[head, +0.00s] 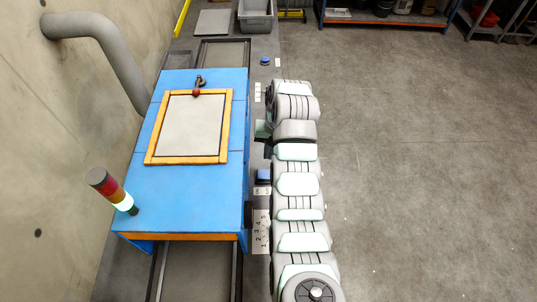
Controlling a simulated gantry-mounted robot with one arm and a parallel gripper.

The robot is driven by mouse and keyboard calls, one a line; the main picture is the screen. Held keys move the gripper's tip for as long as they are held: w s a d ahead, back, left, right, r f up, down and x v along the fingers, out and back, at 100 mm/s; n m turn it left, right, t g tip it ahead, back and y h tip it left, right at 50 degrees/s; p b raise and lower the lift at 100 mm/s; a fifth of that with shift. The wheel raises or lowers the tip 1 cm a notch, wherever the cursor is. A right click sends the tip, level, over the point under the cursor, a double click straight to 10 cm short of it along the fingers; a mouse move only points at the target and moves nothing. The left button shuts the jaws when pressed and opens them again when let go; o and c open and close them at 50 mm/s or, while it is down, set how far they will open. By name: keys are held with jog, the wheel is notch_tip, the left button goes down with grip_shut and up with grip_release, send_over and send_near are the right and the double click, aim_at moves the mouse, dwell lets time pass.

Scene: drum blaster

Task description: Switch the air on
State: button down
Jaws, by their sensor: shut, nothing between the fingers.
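A blue blaster cabinet (180,185) stands on the left, with an orange-framed pale window (193,125) on top. A small fitting with a dark red knob (196,92) sits at the window's far edge. Right of the cabinet are a blue round control (265,61) near the far end and another blue control (262,175) beside my arm. I cannot tell which control is the air switch or how it is set. My grey and white arm runs along the cabinet's right side.
White number plates (261,232) lie between cabinet and arm. A signal tower (113,192) with its lowest section lit white-green stands at the cabinet's near left. A grey pipe (105,45) comes from the wall. A grey bin (256,15) stands behind. The floor on the right is clear.

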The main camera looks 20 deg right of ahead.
aim_at(263, 174)
jog(key=f, duration=0.3)
jog(key=a+f, duration=0.1)
jog(key=f, duration=0.6)
jog(key=shift+w+a+f, duration=0.25)
jog(key=shift+a+f, duration=0.05)
jog(key=shift+d, duration=0.1)
